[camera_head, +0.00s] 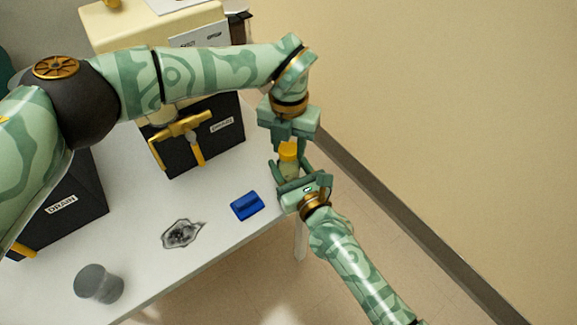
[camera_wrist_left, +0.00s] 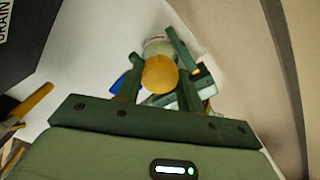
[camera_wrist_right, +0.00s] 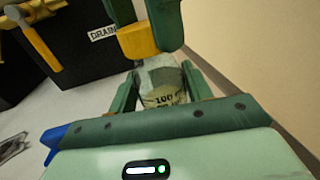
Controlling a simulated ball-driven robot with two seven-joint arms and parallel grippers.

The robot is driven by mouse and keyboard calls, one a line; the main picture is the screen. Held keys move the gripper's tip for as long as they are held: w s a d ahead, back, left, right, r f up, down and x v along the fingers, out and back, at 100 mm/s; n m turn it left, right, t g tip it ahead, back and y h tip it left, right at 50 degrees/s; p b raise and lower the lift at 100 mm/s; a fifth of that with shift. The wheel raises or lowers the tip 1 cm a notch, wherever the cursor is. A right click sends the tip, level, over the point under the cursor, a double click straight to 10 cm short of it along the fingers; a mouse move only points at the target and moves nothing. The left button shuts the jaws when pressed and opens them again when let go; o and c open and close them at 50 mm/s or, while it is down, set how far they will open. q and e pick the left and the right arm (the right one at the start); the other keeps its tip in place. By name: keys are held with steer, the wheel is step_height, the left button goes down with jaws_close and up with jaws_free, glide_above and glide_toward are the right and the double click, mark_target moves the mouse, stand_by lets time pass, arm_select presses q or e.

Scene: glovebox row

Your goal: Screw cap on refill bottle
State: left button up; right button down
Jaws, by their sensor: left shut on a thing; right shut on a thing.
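The yellow-orange cap (camera_head: 288,150) is between the fingers of my left gripper (camera_head: 290,143), which is shut on it and points down. The pale refill bottle (camera_head: 289,171) stands roughly upright below, between the fingers of my right gripper (camera_head: 291,176), shut on it. In the right wrist view the cap (camera_wrist_right: 137,41) shows just above the bottle (camera_wrist_right: 161,85) and somewhat left of its top. In the left wrist view the cap (camera_wrist_left: 160,73) covers part of the bottle (camera_wrist_left: 158,46). I cannot tell whether cap and bottle neck touch.
Both grippers are near the right edge of the white table (camera_head: 135,215). A blue item (camera_head: 247,205), a dark-edged grey patch (camera_head: 181,234) and a grey cup (camera_head: 98,284) are on it. Black boxes marked DRAIN (camera_head: 205,140) stand behind. A wall (camera_head: 450,120) rises at right.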

arm_select(q)
steer(key=m, duration=0.7)
steer(key=shift+m, duration=0.3)
steer(key=o, duration=1.2)
steer(key=shift+c, duration=0.2)
step_height(320, 180, up, 12)
arm_select(e)
steer(key=c, duration=0.6)
jaws_free()
steer(key=shift+o, duration=0.2)
